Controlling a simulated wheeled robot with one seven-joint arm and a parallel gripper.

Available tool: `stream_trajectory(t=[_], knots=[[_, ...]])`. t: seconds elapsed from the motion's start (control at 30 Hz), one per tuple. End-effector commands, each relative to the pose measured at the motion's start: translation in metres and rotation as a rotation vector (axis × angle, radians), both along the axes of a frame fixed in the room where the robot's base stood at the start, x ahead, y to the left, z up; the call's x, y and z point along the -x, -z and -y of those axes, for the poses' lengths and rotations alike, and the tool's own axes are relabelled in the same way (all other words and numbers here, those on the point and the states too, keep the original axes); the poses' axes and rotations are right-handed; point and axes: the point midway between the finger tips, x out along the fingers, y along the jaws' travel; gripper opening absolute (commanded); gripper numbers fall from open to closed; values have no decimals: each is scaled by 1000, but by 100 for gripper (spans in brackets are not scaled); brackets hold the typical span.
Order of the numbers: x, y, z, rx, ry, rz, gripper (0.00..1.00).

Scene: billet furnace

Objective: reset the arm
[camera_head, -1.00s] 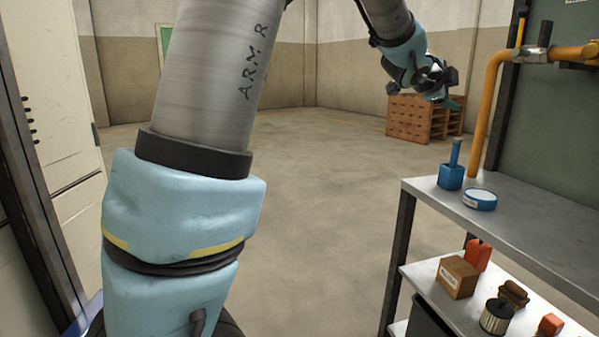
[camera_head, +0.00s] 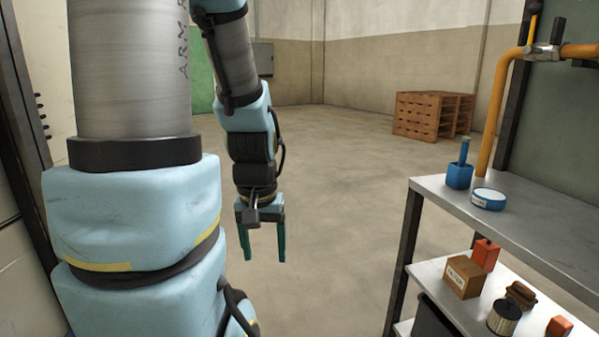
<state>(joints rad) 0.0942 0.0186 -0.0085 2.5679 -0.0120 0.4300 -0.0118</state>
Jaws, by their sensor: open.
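My gripper (camera_head: 264,250) hangs from my arm near the middle of the view, fingers pointing down. Its two green fingers are apart, with nothing between them. It is over open floor, left of the metal shelf (camera_head: 540,222) and not touching anything. My upper arm fills the left side and hides what lies behind it.
On the shelf top stand a blue holder (camera_head: 459,175) and a round blue-and-white tin (camera_head: 488,199). The lower shelf bears a cardboard box (camera_head: 463,277), a red item (camera_head: 485,254) and a cylindrical can (camera_head: 503,317). Wooden pallets (camera_head: 415,116) stand behind. The middle floor is clear.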

Motion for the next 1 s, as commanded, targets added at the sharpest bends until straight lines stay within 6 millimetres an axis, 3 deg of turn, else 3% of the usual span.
stream_trajectory(t=[0.03, 0.27, 0.6, 0.8, 1.0], knots=[[-3, -21, 1, -1, 8, 8, 72], [-4, -70, 2, -2, 16, 11, 72], [-5, -167, 2, -3, 18, 13, 72], [-5, -196, 2, -3, 18, 13, 72], [-5, -199, 2, -3, 18, 14, 72]])
